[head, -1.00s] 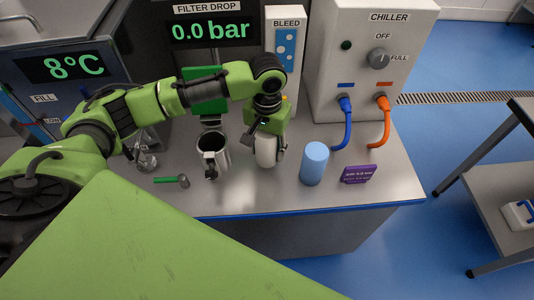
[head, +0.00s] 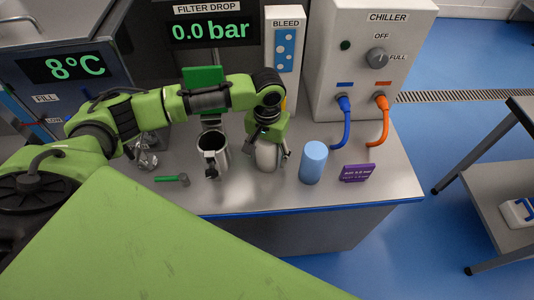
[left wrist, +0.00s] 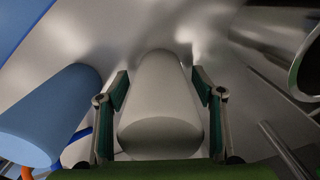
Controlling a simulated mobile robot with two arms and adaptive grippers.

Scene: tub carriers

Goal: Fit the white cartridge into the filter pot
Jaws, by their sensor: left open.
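The white cartridge (head: 266,157) stands upright on the steel bench, between the steel filter pot and a blue cylinder. My left gripper (head: 268,151) points down over it, with a finger on either side. In the left wrist view the cartridge (left wrist: 160,100) fills the space between the open fingers of the left gripper (left wrist: 161,80), with small gaps showing at its sides. The filter pot (head: 221,162) stands open-topped to the left of the cartridge and looks empty. Its wall also shows at the right edge of the left wrist view (left wrist: 308,68). My right gripper is not seen.
A green-handled tool (head: 172,179) lies left of the pot. The chiller (head: 365,60) with blue and orange hoses stands behind. The bench front is clear.

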